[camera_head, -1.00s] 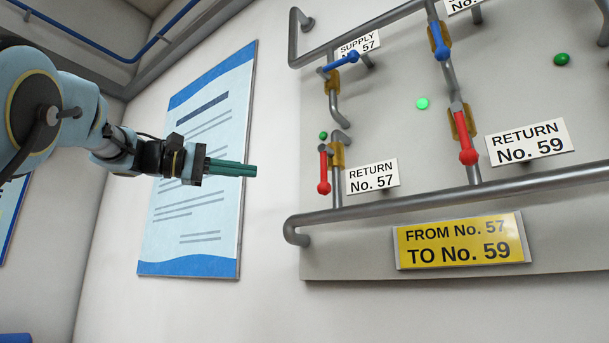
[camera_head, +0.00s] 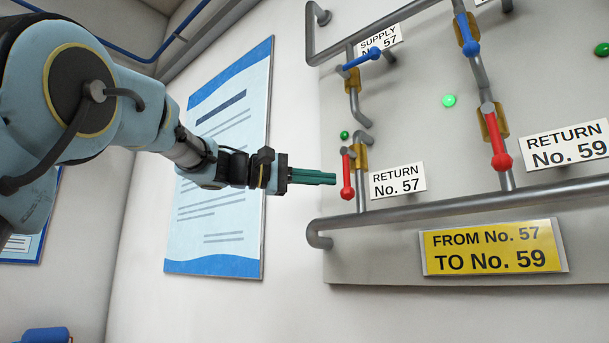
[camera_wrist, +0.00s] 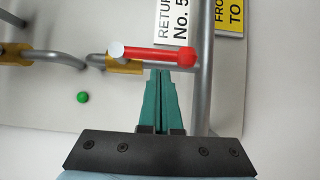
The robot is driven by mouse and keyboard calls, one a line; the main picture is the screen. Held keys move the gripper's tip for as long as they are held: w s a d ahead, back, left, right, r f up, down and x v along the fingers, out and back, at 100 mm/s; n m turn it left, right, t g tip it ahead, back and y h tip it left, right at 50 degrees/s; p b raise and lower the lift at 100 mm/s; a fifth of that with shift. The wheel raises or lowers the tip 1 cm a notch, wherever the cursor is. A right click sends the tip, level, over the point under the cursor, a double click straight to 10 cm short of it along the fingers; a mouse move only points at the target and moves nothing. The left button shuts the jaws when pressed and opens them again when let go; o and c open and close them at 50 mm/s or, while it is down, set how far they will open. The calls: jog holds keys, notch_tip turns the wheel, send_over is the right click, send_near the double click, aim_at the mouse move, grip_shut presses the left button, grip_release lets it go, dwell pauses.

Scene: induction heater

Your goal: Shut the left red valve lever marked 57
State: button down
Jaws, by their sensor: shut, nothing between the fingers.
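The red valve lever of RETURN No. 57 (camera_head: 347,178) hangs down along its vertical pipe, left of the RETURN No. 57 sign (camera_head: 398,181). Its round knob is at the lower end. My gripper (camera_head: 334,179) has green fingers, is shut and empty, and points right at the lever's left side. In the wrist view the finger tips (camera_wrist: 161,72) lie beside the middle of the red lever (camera_wrist: 155,55), close to the knob end. I cannot tell whether they touch it.
The blue SUPPLY 57 lever (camera_head: 362,58) is above. Another red lever (camera_head: 497,142) by the RETURN No. 59 sign (camera_head: 567,145) is to the right. A horizontal pipe (camera_head: 400,216) runs below, above a yellow sign (camera_head: 490,248). A poster (camera_head: 222,230) hangs behind my arm.

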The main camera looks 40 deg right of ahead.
jog(key=shift+s+d, duration=0.2)
jog(key=shift+s, duration=0.15)
jog(key=shift+s+f, duration=0.1)
jog(key=shift+f, duration=0.1)
jog(key=shift+s+n+b, duration=0.1)
jog(key=shift+n+b, duration=0.2)
jog(key=shift+b, duration=0.35)
